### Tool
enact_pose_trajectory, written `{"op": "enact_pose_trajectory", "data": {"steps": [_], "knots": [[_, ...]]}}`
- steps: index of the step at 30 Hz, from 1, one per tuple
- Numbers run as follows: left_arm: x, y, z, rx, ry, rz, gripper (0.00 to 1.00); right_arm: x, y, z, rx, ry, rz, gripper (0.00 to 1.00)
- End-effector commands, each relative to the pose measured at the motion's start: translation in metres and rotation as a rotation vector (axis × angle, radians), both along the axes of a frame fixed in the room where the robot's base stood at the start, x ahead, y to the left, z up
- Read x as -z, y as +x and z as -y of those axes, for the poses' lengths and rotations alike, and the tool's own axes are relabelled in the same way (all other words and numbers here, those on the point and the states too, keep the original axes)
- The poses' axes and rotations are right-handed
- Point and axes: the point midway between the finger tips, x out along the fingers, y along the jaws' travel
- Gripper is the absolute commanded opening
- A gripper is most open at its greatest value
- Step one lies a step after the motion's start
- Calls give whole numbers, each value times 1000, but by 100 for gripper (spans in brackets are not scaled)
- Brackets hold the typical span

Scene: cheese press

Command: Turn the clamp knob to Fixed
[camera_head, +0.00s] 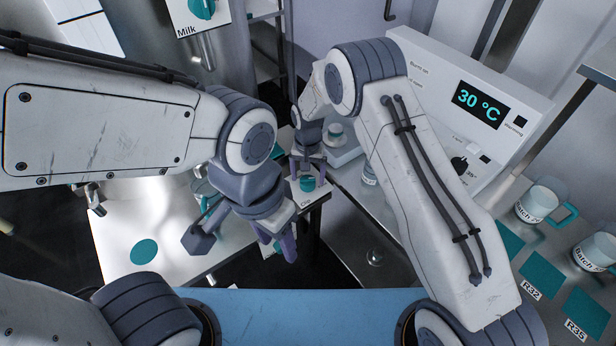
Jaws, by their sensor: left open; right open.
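The teal clamp knob (307,184) sits on a white block with a label (306,204) that is partly readable as "Cla". The knob's setting cannot be read from here. My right gripper (308,177) points down over the knob, with one purple finger on each side of it. It is open, and I cannot tell whether the fingers touch the knob. My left gripper (279,246) is open, lower and nearer, to the left of the block. A bit of teal shows by its fingers, too hidden to name.
A white panel with a "30 °C" display (482,106) stands at right above a metal counter. Batch mugs (537,203) and teal mats (541,275) lie at far right. A white surface with a teal disc (144,252) is at left. A milk dispenser panel (196,14) is at the top.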

Motion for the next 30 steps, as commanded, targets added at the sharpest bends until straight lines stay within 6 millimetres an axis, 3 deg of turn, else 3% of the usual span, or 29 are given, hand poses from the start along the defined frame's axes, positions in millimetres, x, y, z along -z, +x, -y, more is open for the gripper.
{"op": "enact_pose_trajectory", "data": {"steps": [9,15,30], "knots": [[5,0,0,0,0,0,50,-63,1,0,1,1,4,88],[6,0,0,0,0,0,50,-89,1,0,1,1,3,88],[6,0,0,0,0,0,50,-95,0,0,1,1,1,88]]}}
